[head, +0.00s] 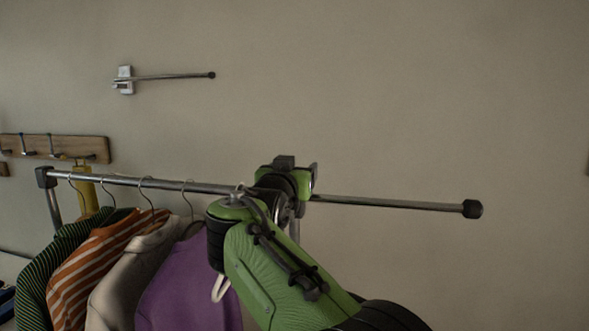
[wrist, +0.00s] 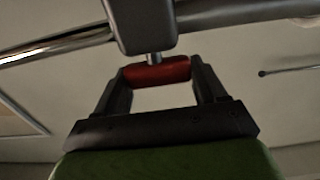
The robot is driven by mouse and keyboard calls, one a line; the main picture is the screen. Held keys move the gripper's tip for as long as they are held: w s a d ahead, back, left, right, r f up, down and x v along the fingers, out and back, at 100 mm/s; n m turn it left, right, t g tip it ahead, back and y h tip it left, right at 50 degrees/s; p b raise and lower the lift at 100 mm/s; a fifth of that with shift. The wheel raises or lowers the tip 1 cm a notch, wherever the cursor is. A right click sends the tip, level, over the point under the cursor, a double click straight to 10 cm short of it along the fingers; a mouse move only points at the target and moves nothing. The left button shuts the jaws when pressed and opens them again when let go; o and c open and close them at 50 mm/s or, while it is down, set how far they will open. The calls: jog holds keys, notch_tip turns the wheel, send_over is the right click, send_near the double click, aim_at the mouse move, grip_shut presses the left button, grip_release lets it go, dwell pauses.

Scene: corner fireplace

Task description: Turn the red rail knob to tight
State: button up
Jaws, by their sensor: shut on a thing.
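The red rail knob (wrist: 157,73) shows in the wrist view as a short bar on a metal stem under a grey clamp block (wrist: 142,26). My gripper (wrist: 160,71) has one finger at each end of the knob and is shut on it. The knob lies almost level in that view, tilted slightly. In the head view, the metal clothes rail (head: 388,203) runs across, and my wrist (head: 285,183) is at its middle. The knob and fingertips are hidden there behind my arm. I see no tight mark.
Several garments, including a purple one (head: 185,285) and an orange striped one (head: 95,265), hang on the rail left of my arm. A wall rod (head: 175,76) and a wooden hook board (head: 65,148) are behind. The area right of my arm, below the rail, looks clear.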

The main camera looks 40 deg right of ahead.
jog(key=shift+f, duration=0.1)
dwell(0.3)
jog(key=o, duration=1)
jog(key=shift+c, duration=0.2)
jog(key=b+v, duration=0.2)
jog(key=v, duration=1.3)
jog(key=shift+s+a, duration=0.25)
jog(key=shift+a, duration=0.05)
